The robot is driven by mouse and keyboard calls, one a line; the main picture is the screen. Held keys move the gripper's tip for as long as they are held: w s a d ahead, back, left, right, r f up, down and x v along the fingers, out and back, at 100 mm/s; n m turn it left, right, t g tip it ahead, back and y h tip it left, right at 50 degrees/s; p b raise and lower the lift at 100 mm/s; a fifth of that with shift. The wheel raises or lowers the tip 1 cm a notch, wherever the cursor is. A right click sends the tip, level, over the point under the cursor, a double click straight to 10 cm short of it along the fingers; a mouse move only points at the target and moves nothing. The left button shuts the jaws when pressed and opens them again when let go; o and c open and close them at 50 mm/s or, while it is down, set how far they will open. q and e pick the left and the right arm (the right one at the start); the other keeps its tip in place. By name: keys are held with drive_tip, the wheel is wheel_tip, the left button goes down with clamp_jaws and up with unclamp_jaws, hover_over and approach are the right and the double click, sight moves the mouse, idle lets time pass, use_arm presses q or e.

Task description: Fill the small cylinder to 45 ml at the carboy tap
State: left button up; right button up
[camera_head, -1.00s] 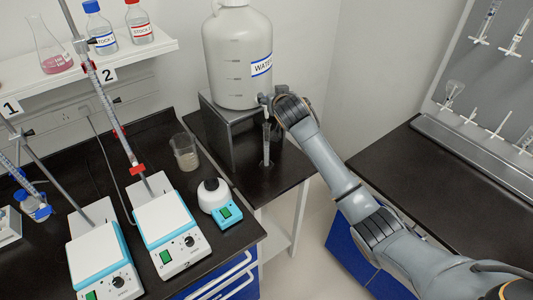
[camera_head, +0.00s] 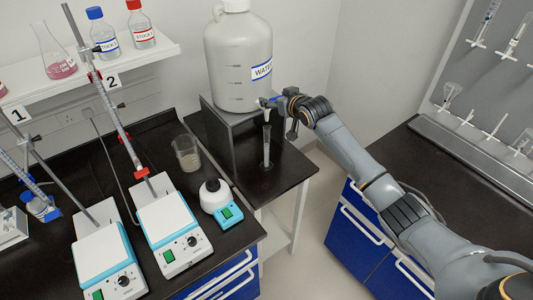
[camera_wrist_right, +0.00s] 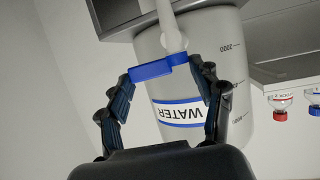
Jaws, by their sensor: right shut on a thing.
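The small cylinder (camera_head: 266,147) is a clear, narrow tube standing upright on the low dark stand, below the carboy tap; its liquid level is too small to read. The carboy (camera_head: 238,60) is a large whitish vessel labelled WATER; it also shows upside down in the wrist view (camera_wrist_right: 240,75). The tap has a white body (camera_wrist_right: 172,30) and a blue handle (camera_wrist_right: 150,71). My right gripper (camera_head: 270,102) is at the tap, above the cylinder. In the wrist view its fingers (camera_wrist_right: 164,67) are shut on the blue handle. My left gripper is out of view.
The carboy stands on a grey riser (camera_head: 218,117). A beaker (camera_head: 186,153), two stirrer plates (camera_head: 172,222) with burette stands and a small white-and-blue device (camera_head: 214,197) fill the left bench. A rack of glassware (camera_head: 490,135) is at the right.

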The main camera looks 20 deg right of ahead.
drive_tip(key=shift+f, duration=0.15)
drive_tip(key=n+y+b, duration=0.2)
drive_tip(key=b, duration=0.1)
drive_tip(key=shift+w+d+g, duration=0.1)
drive_tip(key=shift+w+g, duration=0.05)
drive_tip(key=shift+g, duration=0.25)
drive_tip(key=o, duration=1.2)
